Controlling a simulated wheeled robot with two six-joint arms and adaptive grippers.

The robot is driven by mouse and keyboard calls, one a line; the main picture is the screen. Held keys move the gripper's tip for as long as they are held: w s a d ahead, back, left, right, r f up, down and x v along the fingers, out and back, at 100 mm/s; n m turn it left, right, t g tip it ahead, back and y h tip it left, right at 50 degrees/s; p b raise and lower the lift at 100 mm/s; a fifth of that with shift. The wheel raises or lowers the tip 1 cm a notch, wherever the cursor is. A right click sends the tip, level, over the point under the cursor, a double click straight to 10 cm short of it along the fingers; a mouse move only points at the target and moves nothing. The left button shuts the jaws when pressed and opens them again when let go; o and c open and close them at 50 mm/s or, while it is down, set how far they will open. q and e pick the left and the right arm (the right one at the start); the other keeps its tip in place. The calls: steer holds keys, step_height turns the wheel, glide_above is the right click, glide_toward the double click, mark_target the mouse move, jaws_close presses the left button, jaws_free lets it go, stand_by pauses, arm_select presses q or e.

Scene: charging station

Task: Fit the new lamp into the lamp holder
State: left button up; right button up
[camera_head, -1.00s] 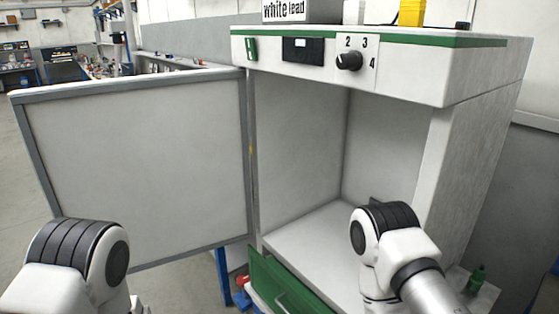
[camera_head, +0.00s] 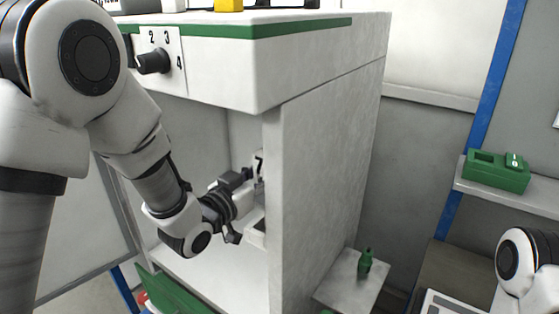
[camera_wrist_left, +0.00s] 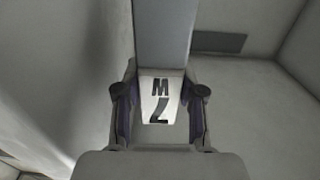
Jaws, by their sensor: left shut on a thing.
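In the head view my left arm reaches into the open white cabinet (camera_head: 325,190), and my left gripper (camera_head: 243,205) is inside it. The left wrist view shows the gripper (camera_wrist_left: 160,108) shut on a white piece (camera_wrist_left: 160,98) with dark lettering. A grey upright bar (camera_wrist_left: 163,35) runs beyond the piece, in line with it. I cannot tell whether the white piece is the lamp or part of the holder. In the head view a white part with a dark mark (camera_head: 259,166) shows by the gripper, partly hidden by the cabinet's side wall. My right gripper is not in view.
A green bottle (camera_head: 366,263) stands on a small side shelf (camera_head: 335,292) right of the cabinet. A green box (camera_head: 497,171) sits on a wall shelf at the right. A black knob (camera_head: 153,62) is on the cabinet front. The cabinet's side wall is close to the gripper.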

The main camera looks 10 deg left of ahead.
mark_target(261, 200)
arm_select(q)
steer(key=shift+w+d+f, duration=0.1)
steer(key=shift+w+f, duration=0.05)
steer(key=shift+w, duration=0.25)
steer(key=shift+s+a+r, duration=0.2)
steer(key=shift+s, duration=0.3)
steer(key=shift+s+a+r, duration=0.15)
steer(key=shift+s+r, duration=0.05)
steer(key=shift+s, duration=0.3)
steer(key=shift+s+f+b, duration=0.1)
steer(key=shift+b, duration=0.2)
steer(key=f+b, duration=0.1)
steer(key=f, duration=0.1)
steer(key=w+f+b, duration=0.1)
steer(key=f+b, duration=0.1)
steer(key=shift+d+f, duration=0.1)
steer(key=shift+f, duration=0.05)
steer(key=shift+s+f+b, duration=0.25)
steer(key=shift+f+b, duration=0.35)
steer(key=shift+b, duration=0.2)
steer(key=shift+f, duration=0.15)
steer(key=shift+w, duration=0.2)
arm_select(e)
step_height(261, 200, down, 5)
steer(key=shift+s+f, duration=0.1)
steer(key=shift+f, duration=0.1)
arm_select(q)
steer(key=shift+s, duration=0.15)
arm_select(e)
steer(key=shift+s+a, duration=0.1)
